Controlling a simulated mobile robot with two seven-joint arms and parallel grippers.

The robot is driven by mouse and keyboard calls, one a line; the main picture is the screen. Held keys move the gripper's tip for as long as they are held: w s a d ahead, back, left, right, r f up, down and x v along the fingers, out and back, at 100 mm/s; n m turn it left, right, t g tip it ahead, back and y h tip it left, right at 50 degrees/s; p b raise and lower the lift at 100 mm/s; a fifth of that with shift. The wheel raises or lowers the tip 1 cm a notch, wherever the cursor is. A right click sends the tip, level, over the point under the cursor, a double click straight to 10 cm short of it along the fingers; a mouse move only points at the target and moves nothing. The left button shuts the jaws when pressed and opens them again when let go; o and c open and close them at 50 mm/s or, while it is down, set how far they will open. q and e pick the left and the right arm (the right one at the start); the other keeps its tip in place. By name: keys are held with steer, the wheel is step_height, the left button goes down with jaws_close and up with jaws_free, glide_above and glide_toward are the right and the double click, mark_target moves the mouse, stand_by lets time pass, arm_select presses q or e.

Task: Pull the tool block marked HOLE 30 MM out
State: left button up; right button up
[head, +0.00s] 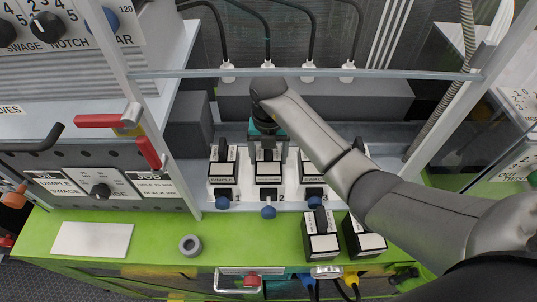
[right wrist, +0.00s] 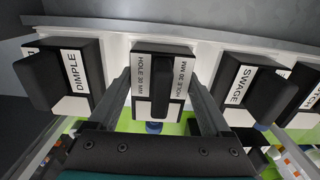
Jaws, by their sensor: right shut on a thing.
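The tool block marked HOLE 30 MM (right wrist: 163,85) is in the middle of the right wrist view, a black block with a dark grip and white labels. My right gripper (right wrist: 165,100) is shut on it, one finger along each side. In the head view my right gripper (head: 266,128) is at the middle block (head: 268,170), at station 2, partly hidden by my arm. The block stands in the row at the white rack. Its labels are too small to read in the head view. My left gripper is not in view.
Blocks marked DIMPLE (right wrist: 68,75) and SWAGE (right wrist: 250,85) flank it closely. Two more blocks (head: 321,235) stand on the green bench (head: 225,225) at front right. A grey ring (head: 190,245) and a white plate (head: 92,240) lie at left. A frame rail (head: 310,74) crosses above the rack.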

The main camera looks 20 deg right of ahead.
arm_select(q)
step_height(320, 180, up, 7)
steer(key=p, duration=0.7)
arm_select(e)
steer(key=shift+r, duration=3.75)
steer(key=shift+w+r+p, duration=0.1)
steer(key=shift+r+p, duration=0.4)
steer(key=shift+r, duration=0.3)
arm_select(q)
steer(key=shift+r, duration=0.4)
arm_select(e)
steer(key=shift+r, duration=0.7)
